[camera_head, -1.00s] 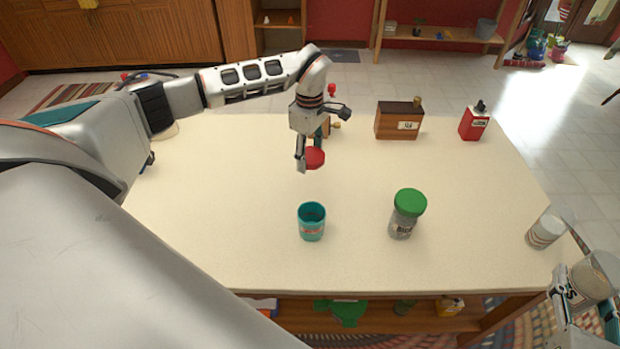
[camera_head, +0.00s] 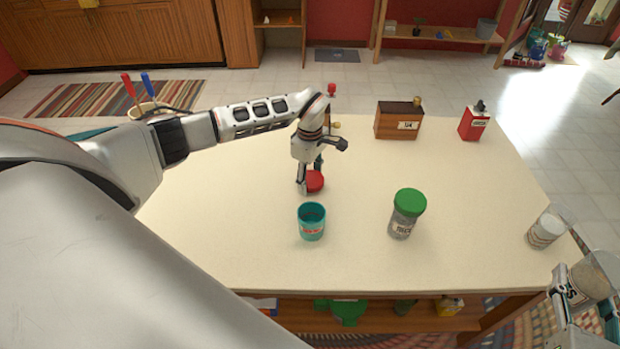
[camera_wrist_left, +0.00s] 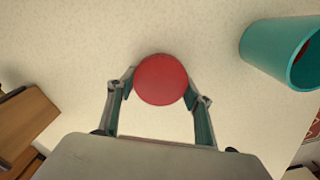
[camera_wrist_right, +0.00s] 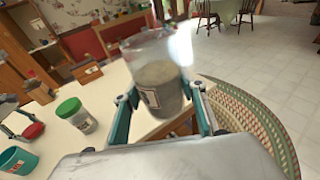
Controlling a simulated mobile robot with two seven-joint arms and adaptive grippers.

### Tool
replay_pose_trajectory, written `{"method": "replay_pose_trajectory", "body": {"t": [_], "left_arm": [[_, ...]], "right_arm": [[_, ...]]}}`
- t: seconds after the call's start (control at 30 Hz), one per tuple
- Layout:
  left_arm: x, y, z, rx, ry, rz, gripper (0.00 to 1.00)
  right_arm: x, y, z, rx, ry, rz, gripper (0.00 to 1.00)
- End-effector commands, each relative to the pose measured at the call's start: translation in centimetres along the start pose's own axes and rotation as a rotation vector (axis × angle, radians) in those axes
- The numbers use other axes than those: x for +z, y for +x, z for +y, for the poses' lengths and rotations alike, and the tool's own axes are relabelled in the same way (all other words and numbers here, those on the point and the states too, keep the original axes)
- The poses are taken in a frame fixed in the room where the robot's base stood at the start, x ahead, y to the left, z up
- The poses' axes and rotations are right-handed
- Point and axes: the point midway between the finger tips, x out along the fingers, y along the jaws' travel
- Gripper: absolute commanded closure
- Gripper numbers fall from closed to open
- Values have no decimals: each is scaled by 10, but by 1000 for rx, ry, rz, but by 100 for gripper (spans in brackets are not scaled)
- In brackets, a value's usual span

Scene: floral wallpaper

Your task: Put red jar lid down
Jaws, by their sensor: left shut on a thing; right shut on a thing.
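The red jar lid (camera_head: 314,182) is between the fingertips of my left gripper (camera_head: 310,183), low over the cream tabletop, behind the teal cup. In the left wrist view the red lid (camera_wrist_left: 161,79) sits between both fingers, which are shut on it. I cannot tell whether the lid touches the table. My right gripper (camera_wrist_right: 165,97) is shut on a clear jar (camera_wrist_right: 158,75) with grey-brown contents, held off the table's right front corner. The jar also shows at the right edge of the head view (camera_head: 594,277).
The teal cup (camera_head: 312,222) stands just in front of the lid. A wooden box (camera_head: 399,121) and red bottle (camera_head: 473,122) stand at the back. The table's centre is clear.

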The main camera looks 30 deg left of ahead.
Motion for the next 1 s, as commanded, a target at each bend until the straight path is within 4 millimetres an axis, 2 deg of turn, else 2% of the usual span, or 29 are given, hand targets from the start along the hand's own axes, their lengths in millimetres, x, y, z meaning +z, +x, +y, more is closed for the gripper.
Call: {"method": "replay_pose_trajectory", "body": {"t": [0.53, 0.57, 0.6, 1.0], "left_arm": [[0, 14, -1, -2, 1, 2, 75], [0, 14, -1, -3, 1, 2, 44], [0, 14, -2, -3, 1, 2, 34], [0, 14, -1, -3, 0, 1, 33]], "right_arm": [[-4, 1, 0, 0, 0, -1, 100], [-4, 1, 0, 0, 0, -1, 100], [-4, 1, 0, 0, 0, -1, 100], [-4, 1, 0, 0, 0, -1, 100]]}}
